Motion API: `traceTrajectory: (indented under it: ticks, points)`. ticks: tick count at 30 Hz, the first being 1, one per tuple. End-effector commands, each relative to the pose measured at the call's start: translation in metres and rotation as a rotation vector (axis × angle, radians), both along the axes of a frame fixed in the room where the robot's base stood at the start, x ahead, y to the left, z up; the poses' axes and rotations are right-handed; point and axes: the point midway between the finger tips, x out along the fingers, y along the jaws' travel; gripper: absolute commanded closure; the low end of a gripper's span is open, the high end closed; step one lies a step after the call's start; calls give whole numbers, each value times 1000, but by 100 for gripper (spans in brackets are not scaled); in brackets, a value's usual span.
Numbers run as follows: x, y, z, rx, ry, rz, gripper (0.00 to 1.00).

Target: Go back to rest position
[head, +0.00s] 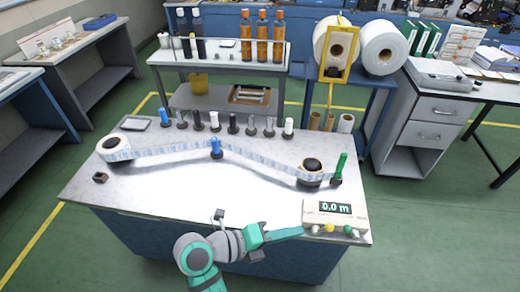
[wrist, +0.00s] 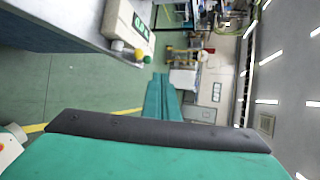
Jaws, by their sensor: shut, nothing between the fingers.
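My gripper (head: 290,232) is shut and empty. In the head view it points right, in front of the bench's front edge, left of the counter box. In the wrist view its teal finger (wrist: 160,100) points away over open floor. The web rewinder's bench (head: 240,195) carries a label web strung from a left roll (head: 113,149), past a blue post (head: 215,147), to a right roll (head: 311,170). The counter box (head: 335,216) reads 0.0 m and has green and yellow buttons. It also shows in the wrist view (wrist: 117,20).
Several coloured spindles stand along the bench's back edge. A small dark block (head: 100,178) sits at its left. A shelf with bottles (head: 262,37) and a stand with large white rolls (head: 384,48) are behind. A drawer cabinet (head: 425,126) is at right. Green floor beside the bench is clear.

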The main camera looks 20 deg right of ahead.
Motion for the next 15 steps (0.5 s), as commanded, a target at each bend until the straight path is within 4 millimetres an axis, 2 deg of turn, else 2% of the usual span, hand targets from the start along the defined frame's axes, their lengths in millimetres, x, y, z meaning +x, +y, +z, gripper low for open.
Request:
traceTrajectory:
  ticks: [4,7,11,15]
  points:
    - [-2,-1,0,-7,2,-3,100]
    - [-11,-6,1,-53,7,-10,100]
    - [-36,-16,12,-200,24,-20,100]
    - [-67,-22,34,-427,64,-4,100]
